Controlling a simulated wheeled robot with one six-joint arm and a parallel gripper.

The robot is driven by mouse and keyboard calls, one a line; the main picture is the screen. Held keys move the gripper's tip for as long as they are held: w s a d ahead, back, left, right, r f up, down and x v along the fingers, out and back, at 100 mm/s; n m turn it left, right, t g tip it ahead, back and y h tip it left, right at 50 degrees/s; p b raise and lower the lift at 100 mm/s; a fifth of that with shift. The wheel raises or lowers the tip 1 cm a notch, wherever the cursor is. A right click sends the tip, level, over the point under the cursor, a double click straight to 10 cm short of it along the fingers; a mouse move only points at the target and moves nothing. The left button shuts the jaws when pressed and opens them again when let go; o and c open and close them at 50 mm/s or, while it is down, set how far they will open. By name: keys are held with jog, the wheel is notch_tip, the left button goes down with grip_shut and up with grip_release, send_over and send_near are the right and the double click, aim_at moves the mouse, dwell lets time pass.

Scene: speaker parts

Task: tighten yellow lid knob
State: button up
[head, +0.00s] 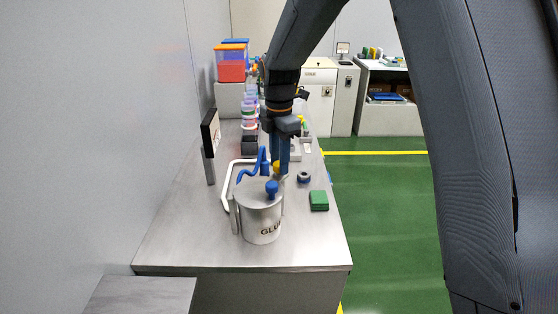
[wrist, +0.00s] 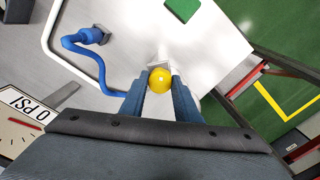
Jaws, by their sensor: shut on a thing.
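The yellow lid knob (wrist: 160,80) is a small round ball between my fingertips in the wrist view. In the head view the yellow knob (head: 277,167) shows only in part, just behind the pot's blue knob. My gripper (wrist: 160,84) is shut on the yellow knob, one blue-grey finger on each side. In the head view my gripper (head: 279,168) points down at it from above. A pale piece shows just beyond the knob; what lies under the knob is mostly hidden.
A metal pot marked GLUE (head: 262,220) with a blue knob (head: 271,188) stands at the bench front. A blue hose (wrist: 80,50), white tubing, a pressure gauge (wrist: 22,125) and a green block (head: 319,200) are nearby. The bench's front right is clear.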

jog(key=shift+m, duration=0.3)
jog(key=shift+m+p, duration=0.55)
jog(key=shift+m, duration=2.15)
jog(key=shift+r, duration=0.1)
jog(key=o, duration=1.1)
jog(key=shift+c, duration=0.2)
jog(key=shift+r+b, duration=1.1)
jog(key=shift+r, duration=2.75)
